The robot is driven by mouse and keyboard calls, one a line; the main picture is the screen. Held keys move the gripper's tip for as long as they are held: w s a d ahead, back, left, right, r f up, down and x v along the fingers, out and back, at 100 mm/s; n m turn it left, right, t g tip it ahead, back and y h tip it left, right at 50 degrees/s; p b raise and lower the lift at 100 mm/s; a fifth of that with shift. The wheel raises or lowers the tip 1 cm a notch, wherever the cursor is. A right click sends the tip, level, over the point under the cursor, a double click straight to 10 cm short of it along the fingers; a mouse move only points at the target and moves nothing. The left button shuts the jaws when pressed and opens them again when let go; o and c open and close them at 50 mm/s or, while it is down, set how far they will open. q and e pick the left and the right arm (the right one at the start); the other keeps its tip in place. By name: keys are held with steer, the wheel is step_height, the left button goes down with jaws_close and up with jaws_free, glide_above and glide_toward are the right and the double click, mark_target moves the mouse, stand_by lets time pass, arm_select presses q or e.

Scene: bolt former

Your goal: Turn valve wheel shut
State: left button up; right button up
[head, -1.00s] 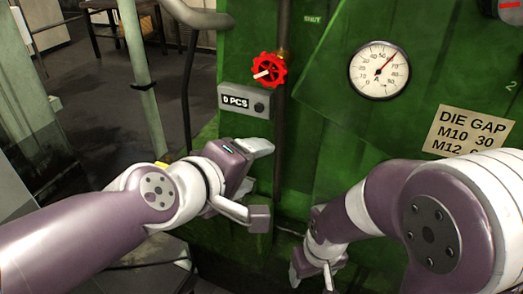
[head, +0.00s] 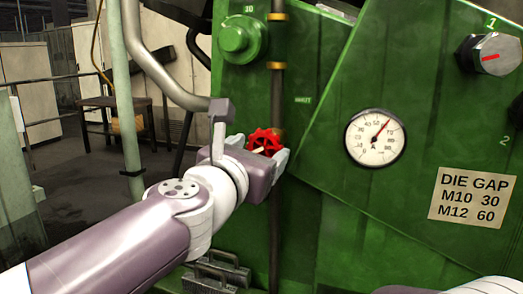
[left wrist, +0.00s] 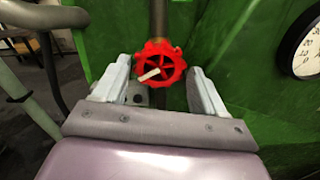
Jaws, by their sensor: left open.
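The red valve wheel (head: 264,138) sits on a dark vertical pipe (head: 277,85) on the green machine. Its lower part is hidden by my left gripper (head: 251,135) in the head view. In the left wrist view the wheel (left wrist: 172,56) shows whole, with a pale handle (left wrist: 149,75) toward its left. My left gripper (left wrist: 160,67) is open, one finger to each side of the wheel. I cannot tell whether the fingers touch it. My right gripper is out of view. A small label (head: 302,99), apparently "SHUT", is right of the pipe above the wheel.
A dial gauge (head: 375,138) and a DIE GAP plate (head: 472,198) are to the right on the green panel. A selector knob (head: 493,54) is at the upper right. A green round fitting (head: 238,38) is above the wheel. A pale post (head: 126,110) stands at left.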

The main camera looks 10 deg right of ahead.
arm_select(q)
steer(key=shift+x, duration=0.95)
steer(key=shift+c, duration=0.3)
steer(key=c, duration=0.7)
